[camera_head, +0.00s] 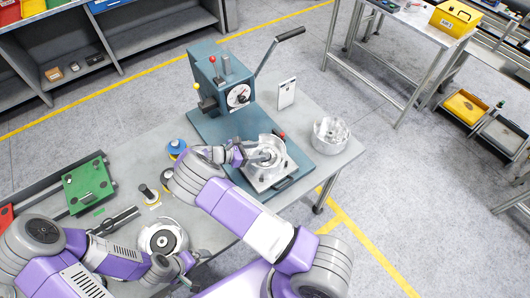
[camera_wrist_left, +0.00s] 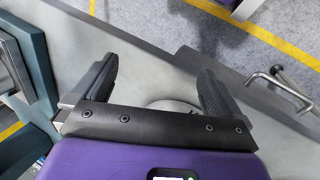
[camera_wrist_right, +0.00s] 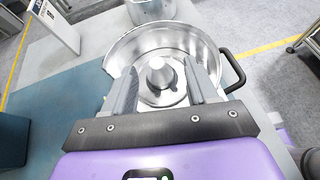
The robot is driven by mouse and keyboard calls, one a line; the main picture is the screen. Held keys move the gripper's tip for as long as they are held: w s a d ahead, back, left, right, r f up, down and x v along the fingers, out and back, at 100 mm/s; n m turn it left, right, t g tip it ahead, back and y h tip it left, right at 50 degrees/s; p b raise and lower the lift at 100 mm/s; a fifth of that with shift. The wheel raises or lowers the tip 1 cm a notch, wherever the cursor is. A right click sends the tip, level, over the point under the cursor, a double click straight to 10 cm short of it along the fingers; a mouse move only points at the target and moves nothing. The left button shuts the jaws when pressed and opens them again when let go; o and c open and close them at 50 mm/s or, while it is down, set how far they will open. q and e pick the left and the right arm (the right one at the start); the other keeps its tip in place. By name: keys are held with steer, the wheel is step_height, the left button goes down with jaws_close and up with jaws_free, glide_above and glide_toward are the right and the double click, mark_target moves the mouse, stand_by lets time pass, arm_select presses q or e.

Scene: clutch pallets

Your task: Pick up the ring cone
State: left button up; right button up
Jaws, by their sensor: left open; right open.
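In the head view my right gripper (camera_head: 264,157) partly hides the cone. My left gripper (camera_head: 190,266) is open and empty near the table's front edge; it also shows in the left wrist view (camera_wrist_left: 160,82).
A teal lever press (camera_head: 222,80) stands behind the bowl. A clear-silver housing (camera_head: 331,136) stands at the table's right end. A round silver part with a dark centre (camera_head: 163,238) lies near my left gripper. A green plate (camera_head: 89,185) is at left.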

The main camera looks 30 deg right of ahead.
mark_target(264, 151)
steer(key=x, duration=0.3)
steer(key=shift+w+d+f, duration=0.2)
steer(key=shift+w+f, duration=0.1)
steer(key=shift+f, duration=0.1)
steer(key=shift+s+r, duration=0.1)
steer(key=shift+c, duration=0.2)
jaws_close()
